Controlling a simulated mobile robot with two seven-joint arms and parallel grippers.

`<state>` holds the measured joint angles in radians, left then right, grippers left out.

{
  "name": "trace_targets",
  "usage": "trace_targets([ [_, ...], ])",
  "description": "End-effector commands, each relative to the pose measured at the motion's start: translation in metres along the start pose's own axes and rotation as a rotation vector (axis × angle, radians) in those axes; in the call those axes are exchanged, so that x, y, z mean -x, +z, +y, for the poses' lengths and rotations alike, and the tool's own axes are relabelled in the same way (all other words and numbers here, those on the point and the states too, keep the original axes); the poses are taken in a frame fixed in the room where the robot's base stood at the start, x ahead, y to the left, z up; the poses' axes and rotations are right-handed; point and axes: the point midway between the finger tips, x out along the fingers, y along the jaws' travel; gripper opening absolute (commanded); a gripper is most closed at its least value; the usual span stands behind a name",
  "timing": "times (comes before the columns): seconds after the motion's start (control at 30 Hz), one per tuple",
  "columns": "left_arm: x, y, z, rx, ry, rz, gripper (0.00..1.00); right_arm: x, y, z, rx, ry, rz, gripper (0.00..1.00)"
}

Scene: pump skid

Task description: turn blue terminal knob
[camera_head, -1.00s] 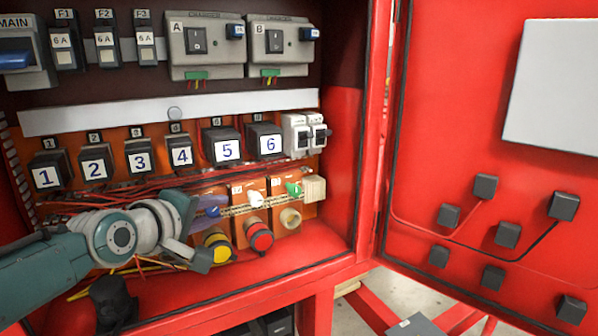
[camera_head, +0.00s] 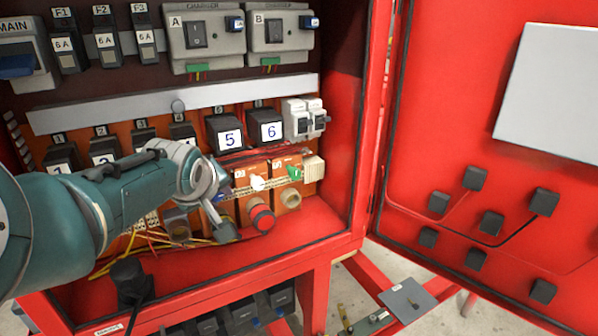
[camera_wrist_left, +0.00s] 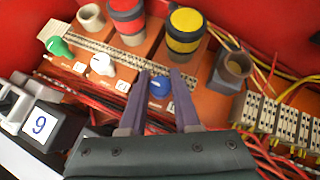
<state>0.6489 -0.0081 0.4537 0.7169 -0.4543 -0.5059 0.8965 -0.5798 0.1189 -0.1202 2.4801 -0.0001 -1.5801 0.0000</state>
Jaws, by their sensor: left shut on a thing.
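The blue terminal knob (camera_wrist_left: 160,86) sits on an orange terminal block in the cabinet's lower row, beside a strip of small terminals. In the wrist view it is between the two fingers of my left gripper (camera_wrist_left: 161,75), which is shut on it. In the head view my left gripper (camera_head: 225,205) is at the lower row, and its wrist and fingers largely hide the blue knob. My right gripper is not in view.
The white knob (camera_wrist_left: 102,65) and green knob (camera_wrist_left: 58,47) are in the same row. A yellow-and-black button (camera_wrist_left: 187,30) and a red-and-black button (camera_wrist_left: 127,20) stand close to the fingers. Loose wires (camera_head: 120,250) run along the cabinet floor. The red door (camera_head: 480,130) stands open at right.

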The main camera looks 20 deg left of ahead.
Motion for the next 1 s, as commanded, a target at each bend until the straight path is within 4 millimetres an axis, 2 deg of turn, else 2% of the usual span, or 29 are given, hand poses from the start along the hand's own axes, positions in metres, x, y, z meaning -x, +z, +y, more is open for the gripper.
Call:
trace_targets([
  [0.5, -0.0004, -0.0010, -0.0011, -0.012, -0.014, 0.003, 0.00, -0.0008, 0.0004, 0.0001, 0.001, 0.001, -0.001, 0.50],
  [0.53, -0.0004, -0.0010, -0.0011, -0.012, -0.014, 0.003, 0.34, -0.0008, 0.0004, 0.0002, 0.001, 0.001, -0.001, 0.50],
  [0.77, -0.0003, -0.0008, -0.0008, -0.012, -0.013, 0.003, 0.60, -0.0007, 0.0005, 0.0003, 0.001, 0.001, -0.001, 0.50],
  [1.0, 0.0001, -0.0006, -0.0004, -0.012, -0.013, 0.002, 0.60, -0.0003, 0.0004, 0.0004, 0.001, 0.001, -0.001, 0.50],
])
